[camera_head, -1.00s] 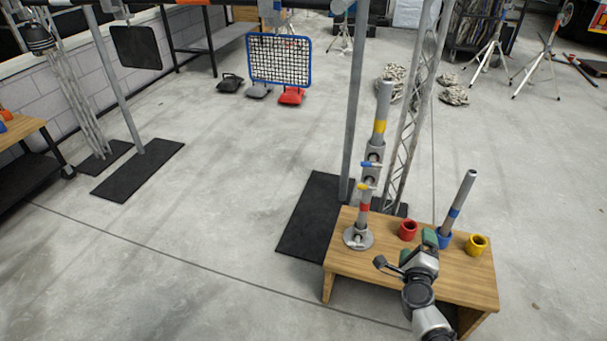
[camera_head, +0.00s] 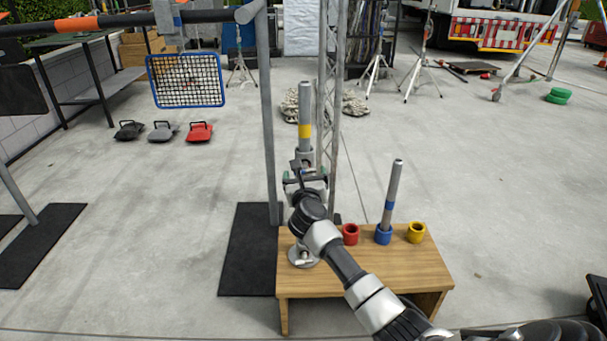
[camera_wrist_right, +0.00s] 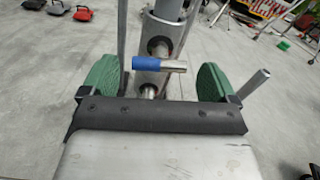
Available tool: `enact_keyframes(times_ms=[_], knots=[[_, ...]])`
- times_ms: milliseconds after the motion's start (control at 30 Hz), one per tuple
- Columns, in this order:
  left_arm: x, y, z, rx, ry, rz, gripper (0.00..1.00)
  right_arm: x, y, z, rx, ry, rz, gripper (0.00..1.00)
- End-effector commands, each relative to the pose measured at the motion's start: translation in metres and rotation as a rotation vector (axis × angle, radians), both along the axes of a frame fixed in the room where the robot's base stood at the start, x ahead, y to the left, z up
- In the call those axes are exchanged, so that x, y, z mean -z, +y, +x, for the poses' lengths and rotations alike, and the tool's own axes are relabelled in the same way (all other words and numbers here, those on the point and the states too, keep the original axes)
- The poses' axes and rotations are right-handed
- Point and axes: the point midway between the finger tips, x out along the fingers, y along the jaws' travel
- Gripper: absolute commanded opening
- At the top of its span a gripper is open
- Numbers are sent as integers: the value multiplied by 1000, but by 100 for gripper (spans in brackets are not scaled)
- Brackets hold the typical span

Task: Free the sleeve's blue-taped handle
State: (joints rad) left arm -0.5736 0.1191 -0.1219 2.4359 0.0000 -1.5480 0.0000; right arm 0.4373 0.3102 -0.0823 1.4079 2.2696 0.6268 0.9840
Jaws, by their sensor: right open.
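The grey sleeve (camera_wrist_right: 160,33) on the upright post is in the right wrist view, with dark round openings. The blue-taped handle (camera_wrist_right: 150,63) sticks out sideways across its front, blue tape at its left and bare metal at its right. My right gripper (camera_wrist_right: 160,80) is open, one green pad on either side of the handle, with visible gaps to both. In the head view my right gripper (camera_head: 305,180) is at the post and hides the handle and most of the sleeve. The post's upper tube with a yellow band (camera_head: 305,110) rises above it. My left gripper is not in view.
The post stands on a wooden bench (camera_head: 360,270), which also carries a red cup (camera_head: 351,234), a blue cup holding a tilted tube (camera_head: 393,185), and a yellow cup (camera_head: 416,232). A grey pole (camera_head: 267,120) and lattice truss (camera_head: 333,90) stand close behind.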

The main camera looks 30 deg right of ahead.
Motion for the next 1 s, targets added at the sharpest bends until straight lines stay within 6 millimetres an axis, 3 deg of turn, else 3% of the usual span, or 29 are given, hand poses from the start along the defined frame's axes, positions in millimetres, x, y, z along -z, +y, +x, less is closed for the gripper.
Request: enact_keyframes(times_ms=[233, 600, 933, 1000], knots=[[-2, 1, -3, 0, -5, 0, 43, 1, -15, 23, 1, -1, -1, 89], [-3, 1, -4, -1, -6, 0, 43, 0, -17, 28, 0, 0, -1, 89], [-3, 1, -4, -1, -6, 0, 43, 0, -17, 27, 0, 1, -1, 40], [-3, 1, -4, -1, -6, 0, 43, 0, -17, 27, 0, 1, -2, 40]])
